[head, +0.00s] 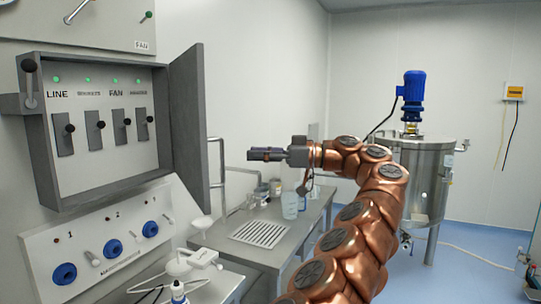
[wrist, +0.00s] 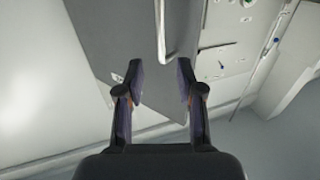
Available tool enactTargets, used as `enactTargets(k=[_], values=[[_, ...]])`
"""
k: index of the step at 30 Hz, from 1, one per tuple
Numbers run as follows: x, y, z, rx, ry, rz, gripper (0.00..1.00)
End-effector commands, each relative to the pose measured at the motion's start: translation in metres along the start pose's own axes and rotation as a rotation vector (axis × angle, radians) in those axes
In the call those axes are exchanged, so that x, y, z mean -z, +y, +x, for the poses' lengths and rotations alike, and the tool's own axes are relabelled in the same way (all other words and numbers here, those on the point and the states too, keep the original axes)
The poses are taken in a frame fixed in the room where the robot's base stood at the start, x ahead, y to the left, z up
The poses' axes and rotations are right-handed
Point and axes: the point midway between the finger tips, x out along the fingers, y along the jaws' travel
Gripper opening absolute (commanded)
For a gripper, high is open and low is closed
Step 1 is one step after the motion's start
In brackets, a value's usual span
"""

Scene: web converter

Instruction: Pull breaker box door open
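The grey breaker box (head: 100,185) is on the wall at the left of the head view. Its door (head: 190,125) stands out from the box's right edge, swung open, so the labelled switches inside show. My gripper (head: 250,154) is to the right of the door, pointing left, with a gap to the door in the picture. In the wrist view my gripper (wrist: 160,72) is open, with nothing between the fingertips. A grey panel (wrist: 105,35) with a thin upright edge or bar lies beyond the fingers; I cannot tell for certain that it is the door.
A control panel (head: 38,255) with blue sockets is below the box. A grey table (head: 262,250) with beakers stands under my arm. A steel tank (head: 425,180) with a blue motor (head: 412,90) is at the right. Blue floor (head: 400,280) is open at the right.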

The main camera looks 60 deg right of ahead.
Motion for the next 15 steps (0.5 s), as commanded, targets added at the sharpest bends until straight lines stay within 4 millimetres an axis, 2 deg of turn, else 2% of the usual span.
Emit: enactTargets(k=[15], values=[[0.001,0.000,-0.022,-0.001,-0.002,-0.002,0.37]])
